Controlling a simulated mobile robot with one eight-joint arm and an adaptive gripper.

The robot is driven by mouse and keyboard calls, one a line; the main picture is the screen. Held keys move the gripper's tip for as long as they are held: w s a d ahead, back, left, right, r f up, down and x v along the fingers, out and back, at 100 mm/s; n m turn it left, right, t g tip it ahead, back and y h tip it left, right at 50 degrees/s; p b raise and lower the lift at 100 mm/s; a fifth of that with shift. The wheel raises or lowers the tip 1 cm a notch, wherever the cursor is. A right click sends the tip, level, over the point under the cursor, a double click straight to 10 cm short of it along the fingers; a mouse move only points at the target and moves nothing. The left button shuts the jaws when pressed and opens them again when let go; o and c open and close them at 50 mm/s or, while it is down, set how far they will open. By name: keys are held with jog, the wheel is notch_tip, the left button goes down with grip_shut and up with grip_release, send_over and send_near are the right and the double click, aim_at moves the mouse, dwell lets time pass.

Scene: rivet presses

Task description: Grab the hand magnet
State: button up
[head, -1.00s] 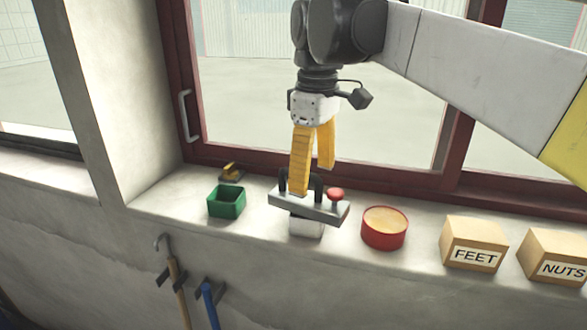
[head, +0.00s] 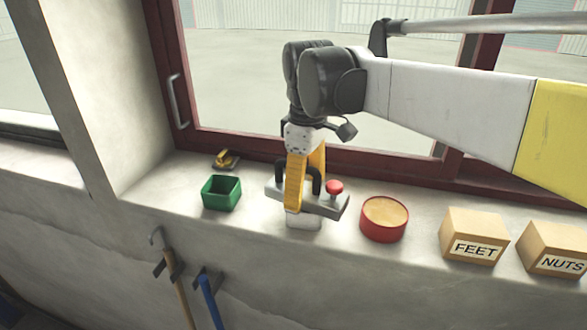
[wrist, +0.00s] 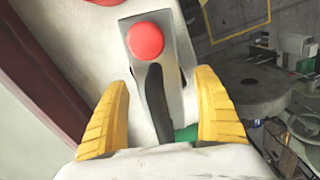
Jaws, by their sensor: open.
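The hand magnet (head: 322,206) is a grey plate with a black arched handle and a red knob, resting on a pale block on the window sill. My gripper (head: 303,188) is above it, pointing down, with its yellow fingers open and low at the handle. In the wrist view the black handle (wrist: 156,103) lies between the two spread fingers, with a visible gap on each side. The red knob (wrist: 145,41) is beyond the fingertips. The front finger hides part of the plate and handle in the head view.
A green bin (head: 221,193) stands left of the magnet and a red round tin (head: 384,219) right of it. Boxes marked FEET (head: 474,237) and NUTS (head: 553,249) stand farther right. The window frame (head: 400,167) runs close behind.

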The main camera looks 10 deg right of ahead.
jog(key=shift+w+f, duration=0.1)
jog(key=shift+f, duration=0.4)
jog(key=c, duration=1.5)
jog(key=shift+r, duration=0.1)
